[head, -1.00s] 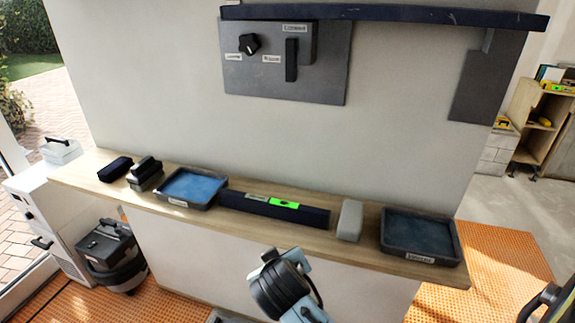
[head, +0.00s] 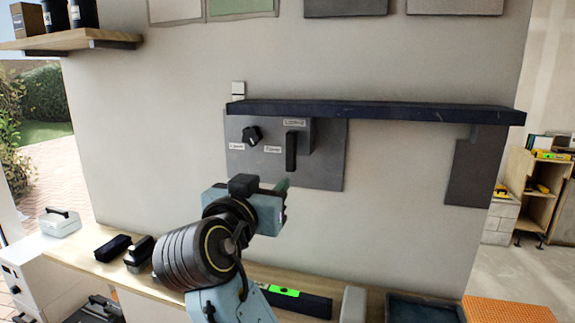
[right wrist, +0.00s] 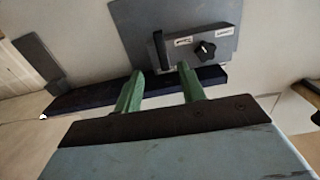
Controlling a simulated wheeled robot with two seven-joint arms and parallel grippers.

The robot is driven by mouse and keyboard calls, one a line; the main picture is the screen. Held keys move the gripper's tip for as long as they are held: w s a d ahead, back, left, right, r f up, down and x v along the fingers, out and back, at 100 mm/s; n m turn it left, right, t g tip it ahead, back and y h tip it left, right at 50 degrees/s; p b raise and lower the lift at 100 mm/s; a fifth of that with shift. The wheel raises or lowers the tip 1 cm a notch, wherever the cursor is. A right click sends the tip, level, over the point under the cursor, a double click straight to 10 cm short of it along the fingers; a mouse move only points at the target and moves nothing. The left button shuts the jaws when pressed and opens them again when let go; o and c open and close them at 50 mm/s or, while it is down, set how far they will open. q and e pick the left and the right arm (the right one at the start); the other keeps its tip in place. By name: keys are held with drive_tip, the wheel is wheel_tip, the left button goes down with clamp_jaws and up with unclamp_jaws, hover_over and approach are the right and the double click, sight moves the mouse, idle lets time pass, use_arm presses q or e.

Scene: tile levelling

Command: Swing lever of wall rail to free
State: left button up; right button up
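The wall rail (head: 380,111) is a long dark bar on the wall, and it also shows in the right wrist view (right wrist: 90,97). In the right wrist view, which looks inverted, the lever (right wrist: 160,50) stands upright beyond my fingertips. My right gripper (head: 282,187) is below the lever. Its green fingers (right wrist: 161,75) are apart with nothing held between them. The small labels are too blurred to read. My left gripper is not in view.
A wooden ledge (head: 75,262) runs along the wall below, with dark blocks, a level with a green vial (head: 283,291), a grey block (head: 353,305) and a blue-lined tray (head: 425,308). A shelf (head: 70,40) is upper left.

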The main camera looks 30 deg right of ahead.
sight(290, 163)
drive_tip(key=p+x, duration=0.2)
drive_tip(key=x, duration=1)
drive_tip(key=shift+w+d+f, duration=0.1)
clamp_jaws()
